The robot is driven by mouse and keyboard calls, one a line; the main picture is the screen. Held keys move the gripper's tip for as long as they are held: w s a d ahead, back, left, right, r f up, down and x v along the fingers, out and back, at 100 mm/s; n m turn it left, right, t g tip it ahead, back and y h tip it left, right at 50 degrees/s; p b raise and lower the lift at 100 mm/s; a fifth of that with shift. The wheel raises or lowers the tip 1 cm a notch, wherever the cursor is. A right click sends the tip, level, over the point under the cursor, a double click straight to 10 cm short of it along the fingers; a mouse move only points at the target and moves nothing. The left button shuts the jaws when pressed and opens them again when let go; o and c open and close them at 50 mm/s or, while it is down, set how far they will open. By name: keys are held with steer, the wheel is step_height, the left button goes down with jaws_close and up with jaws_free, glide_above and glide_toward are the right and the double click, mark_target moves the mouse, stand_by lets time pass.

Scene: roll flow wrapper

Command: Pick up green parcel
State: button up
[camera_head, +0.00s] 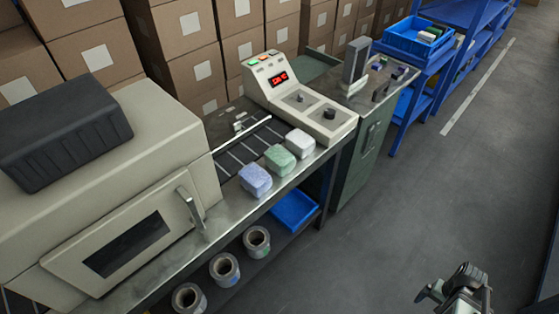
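A green parcel (280,159) sits near the front edge of the metal workbench, in the middle of a row of three. A blue-violet parcel (255,180) is just to its left and nearer, and a white parcel (300,143) is just to its right and farther back. My gripper (432,292) is at the lower right, over the floor, well apart from the bench and parcels. It is small and partly cut off by the frame's bottom edge, so I cannot tell whether it is open.
A beige control box (295,95) with a red display stands behind the parcels. A large beige machine (120,190) with a handle fills the left. Rolls (224,268) and a blue tray (294,210) lie below the bench. The grey floor (400,200) is clear.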

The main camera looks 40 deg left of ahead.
steer(key=w+a+r+n+t, duration=0.2)
steer(key=w+a+r+n, duration=0.3)
steer(key=w+a+r, duration=0.85)
steer(key=s+a+r+n, duration=0.15)
steer(key=a+r, duration=0.25)
steer(key=a, duration=0.4)
steer(key=s+a+r+n, duration=0.1)
steer(key=a+r+n, duration=0.15)
steer(key=a, duration=0.55)
steer(key=s+a+r+n, duration=0.1)
steer(key=a+r, duration=0.3)
steer(key=a, duration=0.4)
step_height(320, 180, up, 16)
steer(key=n, duration=0.7)
glide_above(279, 155)
steer(key=shift+d+f, duration=0.1)
steer(key=shift+f, duration=6.5)
steer(key=shift+c, duration=0.4)
